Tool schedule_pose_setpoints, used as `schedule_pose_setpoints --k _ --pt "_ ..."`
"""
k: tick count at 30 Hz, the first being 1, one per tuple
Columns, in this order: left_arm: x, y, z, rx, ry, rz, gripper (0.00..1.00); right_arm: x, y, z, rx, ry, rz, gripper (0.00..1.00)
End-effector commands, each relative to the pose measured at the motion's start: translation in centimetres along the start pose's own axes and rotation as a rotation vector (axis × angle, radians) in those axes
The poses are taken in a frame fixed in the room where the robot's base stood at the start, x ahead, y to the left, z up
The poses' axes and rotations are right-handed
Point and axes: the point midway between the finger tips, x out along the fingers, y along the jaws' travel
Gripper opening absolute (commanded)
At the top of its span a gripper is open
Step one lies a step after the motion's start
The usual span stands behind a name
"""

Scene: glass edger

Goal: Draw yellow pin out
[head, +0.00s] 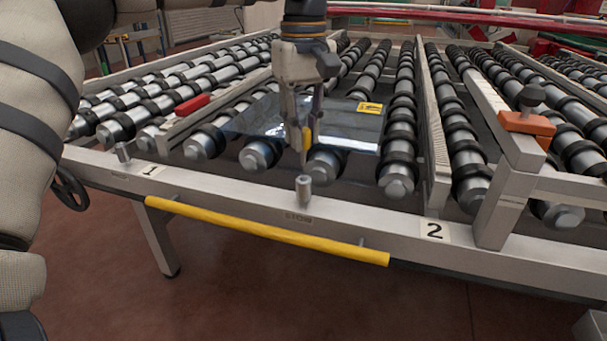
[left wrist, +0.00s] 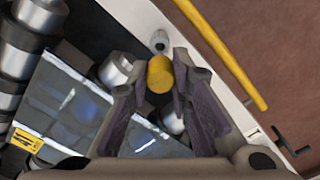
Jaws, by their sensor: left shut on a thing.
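My left gripper (head: 302,145) reaches down over the front of the roller table and is shut on the yellow pin (head: 308,138). In the left wrist view the pin's round yellow end (left wrist: 160,74) shows between the fingertips (left wrist: 162,82). A short metal socket (head: 303,190) stands on the front rail just below the gripper. It also shows in the left wrist view (left wrist: 160,40), its top uncovered and beside the pin, so the pin appears apart from it. The pin's lower end is hard to make out. My right gripper is not in view.
A glass sheet (head: 240,125) with a yellow label (head: 370,108) lies on the rollers behind the gripper. A yellow bar (head: 265,230) runs along the front rail (head: 380,212). A red block (head: 193,104) is left; an orange clamp (head: 525,122) is right.

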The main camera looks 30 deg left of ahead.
Motion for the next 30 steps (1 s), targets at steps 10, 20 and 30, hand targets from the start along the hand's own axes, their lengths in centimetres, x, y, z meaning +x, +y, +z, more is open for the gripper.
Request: schedule_pose_setpoints --k 10,20,30 --pt "-0.3 0.0 0.0 0.001 0.0 0.0 0.0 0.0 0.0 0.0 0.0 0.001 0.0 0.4" --pt "-3.9 0.0 0.0 0.0 0.001 0.001 0.0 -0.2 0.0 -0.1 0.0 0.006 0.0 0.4" --pt "-4.1 0.0 0.0 0.001 0.0 -0.001 0.0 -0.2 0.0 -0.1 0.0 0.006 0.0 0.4"
